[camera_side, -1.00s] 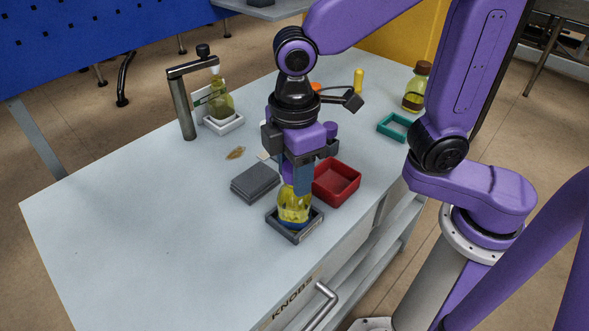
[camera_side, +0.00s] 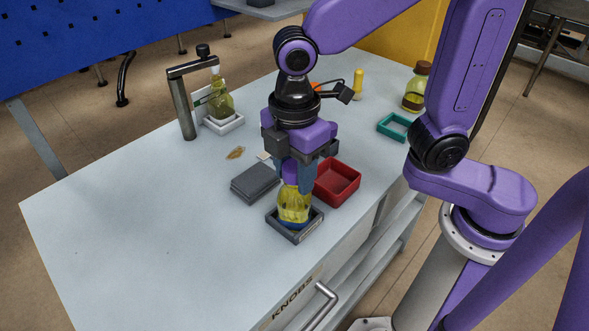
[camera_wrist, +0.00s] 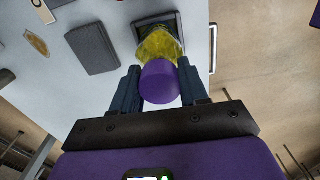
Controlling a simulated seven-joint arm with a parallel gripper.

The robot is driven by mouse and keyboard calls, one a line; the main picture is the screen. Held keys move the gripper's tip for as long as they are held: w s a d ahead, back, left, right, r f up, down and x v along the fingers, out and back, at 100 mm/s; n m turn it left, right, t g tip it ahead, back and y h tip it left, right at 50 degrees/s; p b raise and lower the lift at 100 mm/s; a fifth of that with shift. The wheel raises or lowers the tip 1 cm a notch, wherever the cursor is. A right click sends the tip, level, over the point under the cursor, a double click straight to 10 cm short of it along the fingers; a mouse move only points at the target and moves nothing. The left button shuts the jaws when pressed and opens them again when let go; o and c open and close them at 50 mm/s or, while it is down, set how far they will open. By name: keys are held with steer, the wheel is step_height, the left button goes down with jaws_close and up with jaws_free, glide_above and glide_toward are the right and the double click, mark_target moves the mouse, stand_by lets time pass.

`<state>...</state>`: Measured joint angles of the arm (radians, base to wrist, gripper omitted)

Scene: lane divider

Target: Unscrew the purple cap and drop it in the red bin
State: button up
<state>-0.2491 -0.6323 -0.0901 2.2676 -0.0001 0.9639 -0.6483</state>
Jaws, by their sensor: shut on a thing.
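The purple cap (camera_side: 291,172) is at the top of a yellow bottle (camera_side: 293,208). The bottle stands upright in a dark square holder (camera_side: 300,234) near the table's front edge. My gripper (camera_side: 292,187) points down and is shut on the cap, one finger on either side. In the wrist view the cap (camera_wrist: 160,82) sits between the fingers, in line with the bottle (camera_wrist: 160,46); I cannot tell how far it is threaded. The red bin (camera_side: 348,193) is open and looks empty, just right of the gripper.
A dark grey block (camera_side: 254,183) lies left of the bottle. A metal stand (camera_side: 182,108) with another bottle (camera_side: 221,103) is at the back left. A teal frame (camera_side: 393,127) and a brown-capped bottle (camera_side: 415,90) are at the back right. The table's left front is clear.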

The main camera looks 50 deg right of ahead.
steer(key=shift+n, duration=0.6)
steer(key=shift+n, duration=0.9)
steer(key=shift+n, duration=0.9)
steer(key=shift+n, duration=0.8)
